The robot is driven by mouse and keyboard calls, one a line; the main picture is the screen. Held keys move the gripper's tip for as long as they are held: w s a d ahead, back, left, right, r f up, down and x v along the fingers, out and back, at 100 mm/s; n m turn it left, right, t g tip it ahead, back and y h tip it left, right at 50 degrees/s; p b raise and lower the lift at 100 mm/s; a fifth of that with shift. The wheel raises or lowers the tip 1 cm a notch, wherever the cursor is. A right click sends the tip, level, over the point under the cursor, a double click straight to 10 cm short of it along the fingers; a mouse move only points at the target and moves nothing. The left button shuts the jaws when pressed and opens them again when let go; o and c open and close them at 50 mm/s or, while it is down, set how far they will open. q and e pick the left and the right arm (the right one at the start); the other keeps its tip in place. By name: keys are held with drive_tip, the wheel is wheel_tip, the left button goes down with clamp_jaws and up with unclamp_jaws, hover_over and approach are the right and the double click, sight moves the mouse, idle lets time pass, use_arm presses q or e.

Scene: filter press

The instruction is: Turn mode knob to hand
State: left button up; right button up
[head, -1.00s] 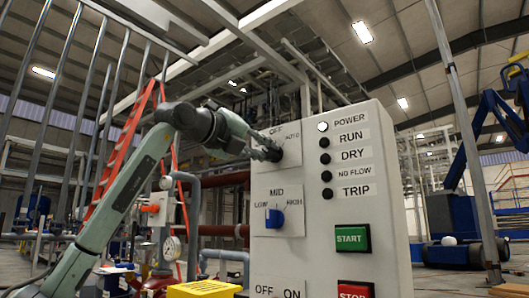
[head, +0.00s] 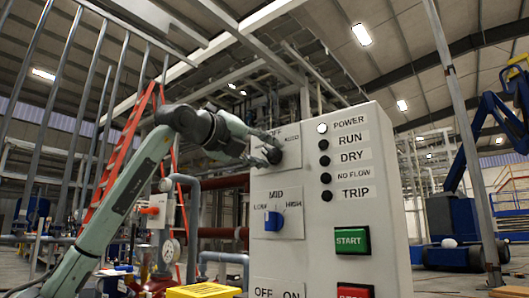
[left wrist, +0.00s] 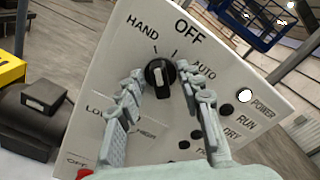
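The black mode knob (left wrist: 158,80) sits on a white control panel (head: 388,225), with HAND, OFF and AUTO printed around it. In the left wrist view the knob's pale pointer bar faces up, between the HAND and OFF labels; I cannot tell exactly which mark it meets. My left gripper (left wrist: 161,70) is open, one finger on each side of the knob, with narrow apparent gaps. In the head view the left gripper (head: 266,150) reaches the upper left of the panel, its fingers partly covering the knob and labels. My right gripper is not in view.
Below is a blue LOW/MID/HIGH knob (head: 273,221). To the right are indicator lamps (head: 325,160), a green START button (head: 352,240) and a red STOP button (head: 355,290). A yellow box (head: 203,290) is at the lower left. An orange ladder (head: 125,150) stands behind my arm.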

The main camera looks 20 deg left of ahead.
use_arm(q)
drive_tip(key=v, duration=1.2)
